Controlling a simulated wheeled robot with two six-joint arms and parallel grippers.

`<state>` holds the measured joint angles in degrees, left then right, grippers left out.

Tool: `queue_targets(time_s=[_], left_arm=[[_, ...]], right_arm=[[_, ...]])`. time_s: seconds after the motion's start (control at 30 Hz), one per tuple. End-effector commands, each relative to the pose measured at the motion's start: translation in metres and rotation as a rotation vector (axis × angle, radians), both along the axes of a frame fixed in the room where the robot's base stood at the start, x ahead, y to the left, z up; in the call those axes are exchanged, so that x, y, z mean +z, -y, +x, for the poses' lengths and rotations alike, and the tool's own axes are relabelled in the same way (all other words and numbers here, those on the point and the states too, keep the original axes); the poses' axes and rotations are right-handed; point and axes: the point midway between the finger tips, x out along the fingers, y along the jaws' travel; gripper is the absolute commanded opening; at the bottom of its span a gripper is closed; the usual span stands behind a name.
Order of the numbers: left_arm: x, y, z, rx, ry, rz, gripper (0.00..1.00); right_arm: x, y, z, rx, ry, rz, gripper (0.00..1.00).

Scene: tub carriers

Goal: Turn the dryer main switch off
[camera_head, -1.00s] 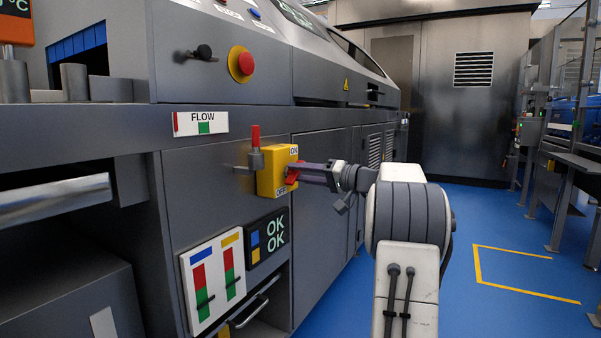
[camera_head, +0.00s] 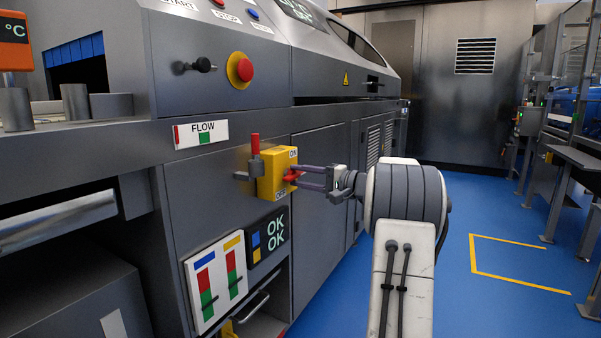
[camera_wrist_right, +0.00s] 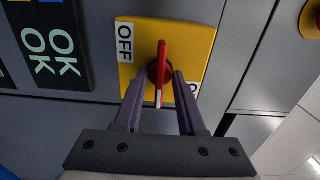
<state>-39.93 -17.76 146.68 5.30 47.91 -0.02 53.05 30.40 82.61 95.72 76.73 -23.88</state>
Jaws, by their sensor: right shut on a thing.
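The dryer main switch is a yellow box (camera_head: 271,187) on the grey machine front, with ON at its top and OFF at its bottom in the head view. Its red handle (camera_head: 292,176) points roughly sideways to the right there. In the right wrist view the red handle (camera_wrist_right: 161,68) stands upright in the picture, with a white mark at its lower end, between the OFF label (camera_wrist_right: 125,43) and the partly hidden ON label. My right gripper (camera_head: 301,177) is shut on the handle, one finger on either side. My left gripper is out of view.
A lever with a red grip (camera_head: 255,146) stands just left of the switch box. A red button on a yellow ring (camera_head: 241,69) is above, and an OK display (camera_head: 268,237) below. The blue floor (camera_head: 400,285) to the right is open.

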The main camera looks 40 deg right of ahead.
Motion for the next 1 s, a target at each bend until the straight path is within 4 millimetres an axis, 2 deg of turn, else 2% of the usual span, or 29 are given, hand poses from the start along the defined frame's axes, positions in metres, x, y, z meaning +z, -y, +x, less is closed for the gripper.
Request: queue_targets(time_s=[0.5, 0.53, 0.57, 0.6, 0.87, 1.0], left_arm=[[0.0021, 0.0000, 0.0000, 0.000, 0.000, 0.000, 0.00], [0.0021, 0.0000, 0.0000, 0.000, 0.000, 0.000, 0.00], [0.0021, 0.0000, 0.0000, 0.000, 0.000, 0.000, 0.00], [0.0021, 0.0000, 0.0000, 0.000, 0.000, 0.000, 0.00], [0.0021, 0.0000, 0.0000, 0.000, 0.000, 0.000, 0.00], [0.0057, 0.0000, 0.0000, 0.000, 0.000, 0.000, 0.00]], right_arm=[[0.0003, -0.0007, 0.0018, -0.001, -0.005, 0.018, 0.00], [0.0004, -0.0008, 0.0017, -0.001, -0.005, 0.018, 0.51], [0.0004, -0.0007, 0.0017, -0.001, -0.005, 0.018, 0.62], [0.0003, -0.0005, 0.0014, -0.001, -0.005, 0.018, 0.68], [0.0002, 0.0012, -0.0003, -0.002, -0.006, 0.018, 0.68], [0.0014, 0.0049, -0.0073, -0.004, -0.007, 0.018, 0.68]])
